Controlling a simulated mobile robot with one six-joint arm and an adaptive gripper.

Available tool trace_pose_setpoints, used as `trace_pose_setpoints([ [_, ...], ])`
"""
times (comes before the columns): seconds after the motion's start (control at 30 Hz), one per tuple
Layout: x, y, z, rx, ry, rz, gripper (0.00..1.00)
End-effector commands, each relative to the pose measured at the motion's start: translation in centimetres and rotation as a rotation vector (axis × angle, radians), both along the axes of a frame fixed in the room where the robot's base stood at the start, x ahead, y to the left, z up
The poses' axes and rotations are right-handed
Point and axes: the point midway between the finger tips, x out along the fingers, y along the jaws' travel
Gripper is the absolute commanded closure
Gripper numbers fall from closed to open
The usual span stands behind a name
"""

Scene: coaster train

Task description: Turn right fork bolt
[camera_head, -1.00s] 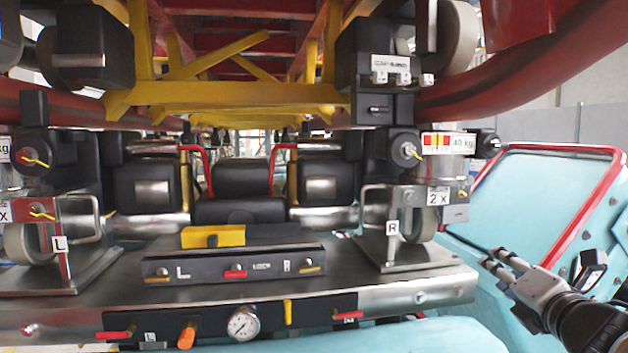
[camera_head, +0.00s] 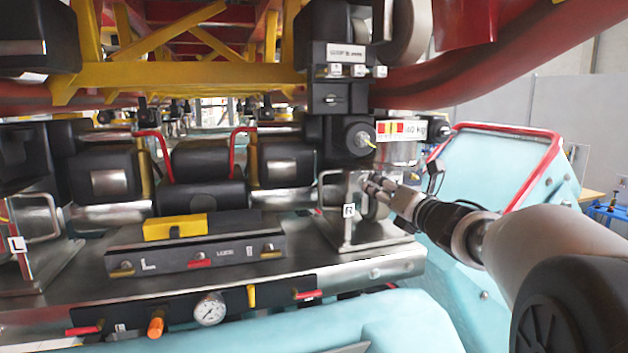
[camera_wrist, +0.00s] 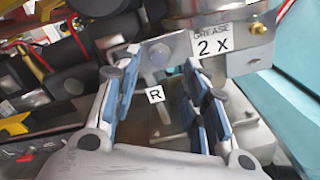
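The right fork, marked with a white "R" tag (camera_wrist: 155,95), stands on the metal deck; the tag also shows in the head view (camera_head: 349,210). A round bolt head (camera_wrist: 160,54) on a metal plate shows between my fingertips in the wrist view; I take it for the fork bolt. My gripper (camera_head: 372,186) reaches in from the right to the R-marked fork. In the wrist view my gripper (camera_wrist: 160,60) is open, its blue-padded fingers apart with nothing visibly held. In the head view my gripper hides the bolt. Contact with the bolt cannot be told.
A "GREASE 2 X" plate (camera_wrist: 214,46) is just right of the fingers. The "40 kg" label (camera_head: 402,130) and a black hub (camera_head: 355,136) are above the gripper. A red-edged turquoise panel (camera_head: 500,165) stands to the right. A black box (camera_head: 200,251) marked L is left.

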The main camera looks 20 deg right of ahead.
Motion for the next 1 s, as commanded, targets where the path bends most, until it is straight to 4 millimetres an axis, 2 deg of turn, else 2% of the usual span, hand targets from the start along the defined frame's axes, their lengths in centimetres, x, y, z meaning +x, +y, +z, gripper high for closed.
trace_pose_setpoints([
  [0.1, 2.4, 0.1, 0.1, 0.001, 0.001, 0.002, 0.6],
  [0.33, 5.0, 0.1, 0.1, 0.001, 0.001, -0.001, 0.6],
  [0.7, 5.5, 0.2, 0.0, 0.001, 0.0, -0.001, 0.6],
  [1.0, 5.5, 0.1, 0.0, 0.001, 0.0, -0.001, 0.8],
])
